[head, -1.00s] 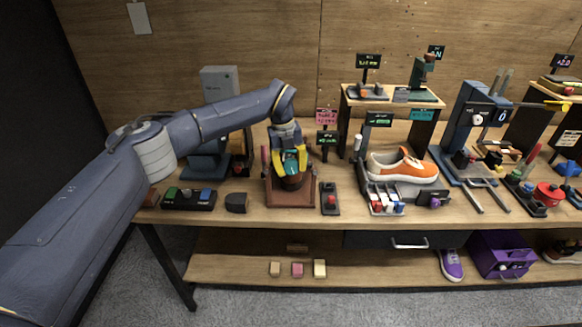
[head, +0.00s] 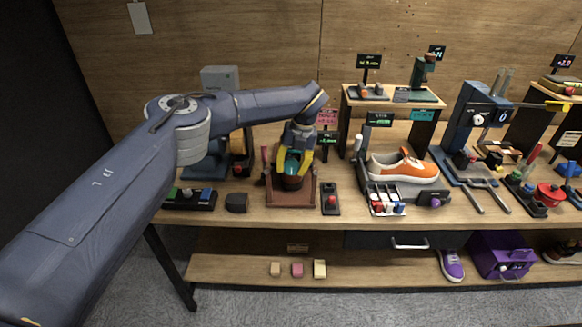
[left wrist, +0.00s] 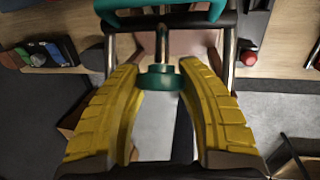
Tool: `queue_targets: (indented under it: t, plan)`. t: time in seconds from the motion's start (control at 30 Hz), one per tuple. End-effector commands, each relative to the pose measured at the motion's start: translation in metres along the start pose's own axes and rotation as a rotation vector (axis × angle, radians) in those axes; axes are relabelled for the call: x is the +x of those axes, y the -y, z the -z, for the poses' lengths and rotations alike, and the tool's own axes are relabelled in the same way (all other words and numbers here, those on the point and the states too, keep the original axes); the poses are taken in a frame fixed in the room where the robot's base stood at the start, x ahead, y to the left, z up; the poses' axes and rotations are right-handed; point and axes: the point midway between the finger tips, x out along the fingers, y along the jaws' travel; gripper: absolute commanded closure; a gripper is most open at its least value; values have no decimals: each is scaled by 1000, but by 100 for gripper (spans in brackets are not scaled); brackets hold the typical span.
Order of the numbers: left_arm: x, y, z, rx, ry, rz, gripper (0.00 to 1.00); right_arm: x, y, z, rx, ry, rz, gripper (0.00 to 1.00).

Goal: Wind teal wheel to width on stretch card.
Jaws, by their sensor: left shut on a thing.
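The teal wheel (head: 291,167) sits on the brown stretching stand (head: 304,200) at the left-middle of the bench. In the left wrist view the wheel (left wrist: 161,81) shows between two yellow fingers, on a metal rod, with a larger teal piece (left wrist: 165,17) beyond it. My left gripper (head: 293,163) is shut on the wheel, its fingers on either side of it. The pink card (head: 327,117) stands behind the stand; its writing is too small to read. A small dark display with green text (head: 327,138) stands below the card. My right gripper is not in view.
A red-button box (head: 331,202) stands right of the stand, close by. A dark block (head: 236,203) and a button panel (head: 190,199) lie to its left. An orange sneaker (head: 403,167) stands farther right. The bench's front edge is near the stand.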

Motion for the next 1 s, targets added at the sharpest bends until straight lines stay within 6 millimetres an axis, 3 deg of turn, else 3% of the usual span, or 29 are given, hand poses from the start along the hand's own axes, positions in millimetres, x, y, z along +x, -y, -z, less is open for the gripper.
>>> queue_targets:
  t: [0.03, 0.07, 0.2, 0.57, 1.0]
  plan:
    - [0, 4, 3, 6, -4, 5, 90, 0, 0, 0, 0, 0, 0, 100]
    - [0, 4, 3, 6, -4, 5, 58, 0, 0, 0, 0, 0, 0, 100]
    - [0, 4, 2, 5, -3, 4, 44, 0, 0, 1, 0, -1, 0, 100]
    - [-8, 2, 1, 2, 0, 2, 44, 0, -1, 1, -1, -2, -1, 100]
    - [-79, 2, 0, 3, 1, 2, 44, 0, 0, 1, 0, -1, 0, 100]
